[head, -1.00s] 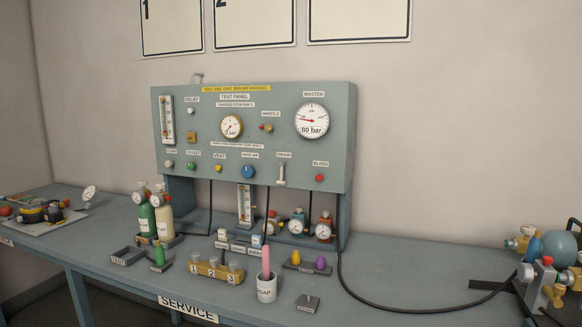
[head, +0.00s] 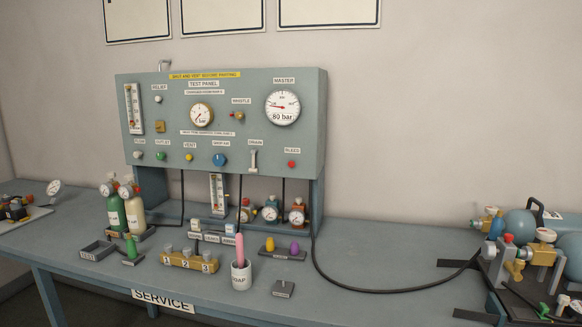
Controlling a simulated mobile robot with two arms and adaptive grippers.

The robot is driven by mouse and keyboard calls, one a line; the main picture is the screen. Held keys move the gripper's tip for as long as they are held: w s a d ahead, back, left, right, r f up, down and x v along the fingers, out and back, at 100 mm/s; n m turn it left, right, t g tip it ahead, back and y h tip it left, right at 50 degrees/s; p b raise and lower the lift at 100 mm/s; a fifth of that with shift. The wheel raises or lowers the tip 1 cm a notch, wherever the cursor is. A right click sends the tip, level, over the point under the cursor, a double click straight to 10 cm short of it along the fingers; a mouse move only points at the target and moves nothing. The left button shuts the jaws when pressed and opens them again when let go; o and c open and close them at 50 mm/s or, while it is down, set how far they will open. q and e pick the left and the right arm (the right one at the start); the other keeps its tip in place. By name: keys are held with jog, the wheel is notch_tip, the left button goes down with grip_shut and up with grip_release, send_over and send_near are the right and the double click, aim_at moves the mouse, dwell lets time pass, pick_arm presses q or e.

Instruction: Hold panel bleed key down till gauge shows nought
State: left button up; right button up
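The grey-green test panel (head: 225,110) stands at the back of the bench in the head view. Its red bleed key (head: 291,165) sits at the lower right, under a small label. The master gauge (head: 282,107) is at the upper right, with a white face, a red needle and "80 bar" printed on it. The needle points left. A smaller gauge (head: 201,114) with a brass rim is at the panel's middle. Nothing touches the bleed key. Neither of my grippers shows in this view.
A black hose (head: 345,286) runs along the bench from the panel to blue cylinders (head: 560,245) at the right. A soap cup (head: 241,275), a numbered brass block (head: 190,260) and green and cream bottles (head: 135,214) stand in front. The bench between panel and cylinders is mostly clear.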

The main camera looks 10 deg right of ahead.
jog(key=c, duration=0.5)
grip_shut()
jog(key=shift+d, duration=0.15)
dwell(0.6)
